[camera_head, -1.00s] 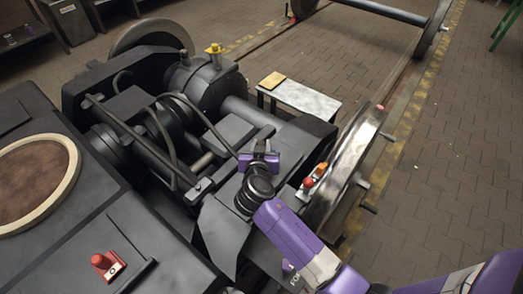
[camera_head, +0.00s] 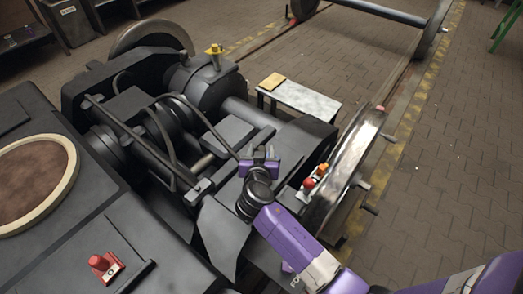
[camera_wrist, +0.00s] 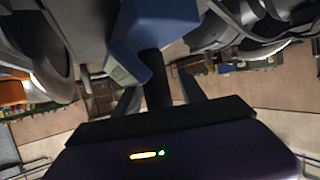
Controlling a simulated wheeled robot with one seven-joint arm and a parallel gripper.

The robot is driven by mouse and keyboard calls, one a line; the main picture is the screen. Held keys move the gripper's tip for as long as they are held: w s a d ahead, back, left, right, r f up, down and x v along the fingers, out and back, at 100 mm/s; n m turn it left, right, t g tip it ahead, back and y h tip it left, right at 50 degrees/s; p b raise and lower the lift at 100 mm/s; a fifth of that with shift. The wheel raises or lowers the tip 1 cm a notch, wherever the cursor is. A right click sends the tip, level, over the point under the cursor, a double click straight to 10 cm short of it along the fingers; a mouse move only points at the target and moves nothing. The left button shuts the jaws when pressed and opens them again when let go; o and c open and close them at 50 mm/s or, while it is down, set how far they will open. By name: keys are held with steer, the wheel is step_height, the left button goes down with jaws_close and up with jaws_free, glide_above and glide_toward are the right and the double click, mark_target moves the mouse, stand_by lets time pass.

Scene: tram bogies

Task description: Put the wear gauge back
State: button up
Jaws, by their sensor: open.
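A blue block (camera_wrist: 165,22) with a dark stem (camera_wrist: 156,82) and a small pale display-like box (camera_wrist: 128,66) shows in the wrist view; it looks like the wear gauge, but I cannot be sure. The stem lies between the two fingers of my gripper (camera_wrist: 160,95), which stand apart on either side of it. In the head view my gripper (camera_head: 260,152) is open over the dark bogie frame, left of the bright wheel (camera_head: 347,165). I cannot make out the gauge there.
Red and orange knobs (camera_head: 316,177) sit beside the wheel. A red device (camera_head: 106,266) is on the frame at lower left. A yellow-topped fitting (camera_head: 215,50) stands up behind. A low table (camera_head: 308,98) bears a tan box (camera_head: 272,80). The paved floor at right is clear.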

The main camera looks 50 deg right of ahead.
steer(key=shift+r, duration=0.25)
steer(key=v, duration=1.2)
steer(key=shift+f, duration=0.25)
steer(key=s+a+f+n+t+y, duration=0.3)
steer(key=s+a+f+n+y, duration=0.2)
steer(key=s+a+n+y, duration=0.55)
steer(key=s+a+r+t, duration=0.3)
steer(key=s+r+t, duration=0.1)
steer(key=s+r, duration=1)
steer(key=shift+s+r, duration=0.3)
steer(key=shift+r, duration=0.3)
